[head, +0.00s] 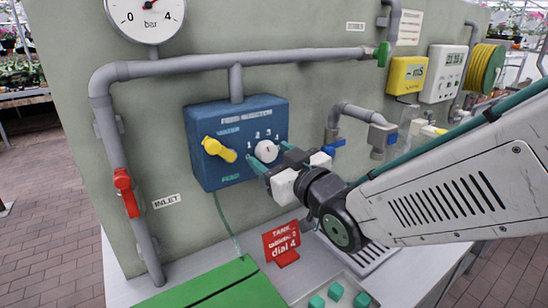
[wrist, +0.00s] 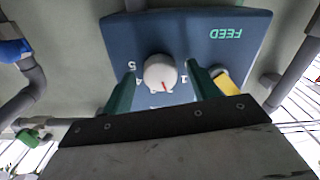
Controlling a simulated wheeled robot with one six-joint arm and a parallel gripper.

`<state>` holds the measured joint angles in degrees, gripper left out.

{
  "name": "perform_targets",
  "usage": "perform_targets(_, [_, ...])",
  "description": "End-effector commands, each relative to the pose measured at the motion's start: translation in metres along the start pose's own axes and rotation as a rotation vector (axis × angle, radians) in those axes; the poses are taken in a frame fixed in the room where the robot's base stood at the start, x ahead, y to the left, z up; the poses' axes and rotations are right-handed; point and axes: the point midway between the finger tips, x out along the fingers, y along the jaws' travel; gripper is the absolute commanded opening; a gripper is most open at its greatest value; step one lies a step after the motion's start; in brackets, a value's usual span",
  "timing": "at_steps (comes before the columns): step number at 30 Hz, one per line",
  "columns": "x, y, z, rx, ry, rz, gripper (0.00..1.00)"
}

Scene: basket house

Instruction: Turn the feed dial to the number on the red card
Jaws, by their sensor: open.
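The white feed dial (head: 266,151) sits on the blue panel (head: 222,115), with numbers around its upper side. It also shows in the upside-down wrist view (wrist: 160,72), where its red mark points down, toward the panel's top; the exact number is unclear. My gripper (head: 264,158) is open at the dial. In the wrist view its green fingers (wrist: 157,88) stand to the left and right of the dial, with gaps; no contact shows. The red card (head: 282,242) stands on the bench below and reads "TANK" and "dial 4"; its middle line is hard to read.
A yellow lever (head: 219,149) is on the panel's left. A red valve handle (head: 126,192) is on the inlet pipe, and a blue handle (head: 333,146) is right of my gripper. Teal cubes (head: 335,291) lie in a tray at the front.

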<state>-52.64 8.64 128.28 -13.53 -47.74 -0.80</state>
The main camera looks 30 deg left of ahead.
Motion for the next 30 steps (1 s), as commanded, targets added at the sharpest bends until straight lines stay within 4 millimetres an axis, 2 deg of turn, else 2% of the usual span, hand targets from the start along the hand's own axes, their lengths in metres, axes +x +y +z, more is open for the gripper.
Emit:
perform_targets(6, [0.0004, 0.0001, 0.0000, 0.000, 0.000, 0.000, 0.60])
perform_targets(11, [0.0002, 0.0001, 0.0000, 0.000, 0.000, 0.000, 0.15])
perform_targets(22, [0.0000, 0.0000, 0.0001, 0.038, 0.000, 0.000, 0.15])
perform_targets(30, [-0.0001, -0.0003, 0.0001, 0.200, -0.001, 0.000, 0.15])
